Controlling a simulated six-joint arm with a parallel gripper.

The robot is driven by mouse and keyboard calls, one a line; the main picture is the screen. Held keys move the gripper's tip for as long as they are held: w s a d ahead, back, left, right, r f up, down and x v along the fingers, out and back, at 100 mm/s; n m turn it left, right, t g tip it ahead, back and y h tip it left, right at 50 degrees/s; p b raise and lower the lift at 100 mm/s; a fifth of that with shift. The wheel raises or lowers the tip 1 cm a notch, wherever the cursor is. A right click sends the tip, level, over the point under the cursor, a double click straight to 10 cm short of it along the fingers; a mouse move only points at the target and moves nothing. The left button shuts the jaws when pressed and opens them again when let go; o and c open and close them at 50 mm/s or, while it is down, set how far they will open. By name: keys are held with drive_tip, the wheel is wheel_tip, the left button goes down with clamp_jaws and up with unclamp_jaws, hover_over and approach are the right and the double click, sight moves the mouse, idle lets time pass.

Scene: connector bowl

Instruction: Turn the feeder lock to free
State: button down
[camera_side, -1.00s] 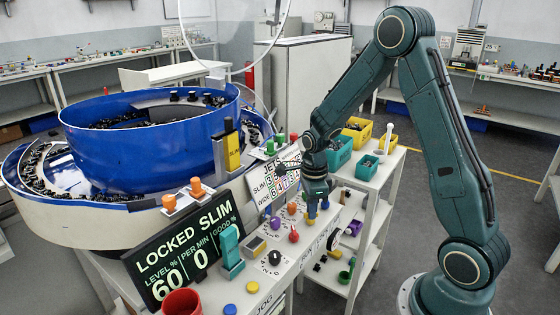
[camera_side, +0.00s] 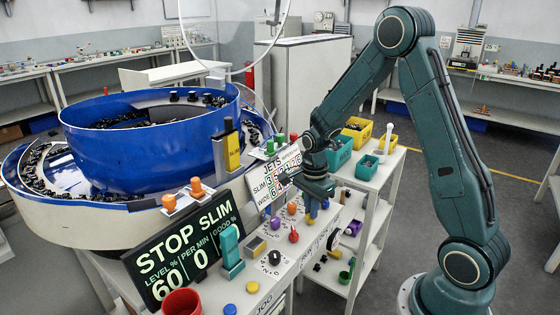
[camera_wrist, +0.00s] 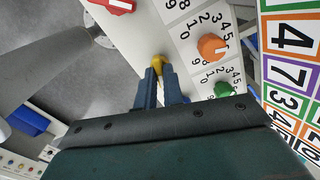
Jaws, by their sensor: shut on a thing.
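My gripper (camera_side: 314,206) is over the control panel (camera_side: 275,283), pointing down. In the wrist view its blue-grey fingers (camera_wrist: 160,88) are shut on a small yellow knob (camera_wrist: 158,62), which I take for the feeder lock. The fingers hide most of the knob, so I cannot read its pointer or any label. The black display (camera_side: 188,255) in front of the bowl reads STOP SLIM, with level 60 and 0 per minute. The blue feeder bowl (camera_side: 150,155) stands at the left.
Near the gripper are a red knob (camera_side: 293,236), an orange knob (camera_wrist: 212,46) and a green knob (camera_wrist: 226,90). A black dial (camera_side: 274,258), a teal lever (camera_side: 231,250) and a red cup (camera_side: 181,302) are nearer the front. A shelf cart with bins (camera_side: 367,166) stands behind right.

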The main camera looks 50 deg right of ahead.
drive_tip(key=n, duration=0.6)
drive_tip(key=shift+n, duration=0.3)
drive_tip(key=n, duration=0.5)
drive_tip(key=shift+n, duration=0.4)
drive_tip(key=c, duration=1.5)
unclamp_jaws()
drive_tip(key=shift+r, duration=0.1)
wheel_tip(320, 180, up, 14)
drive_tip(key=shift+f, duration=0.15)
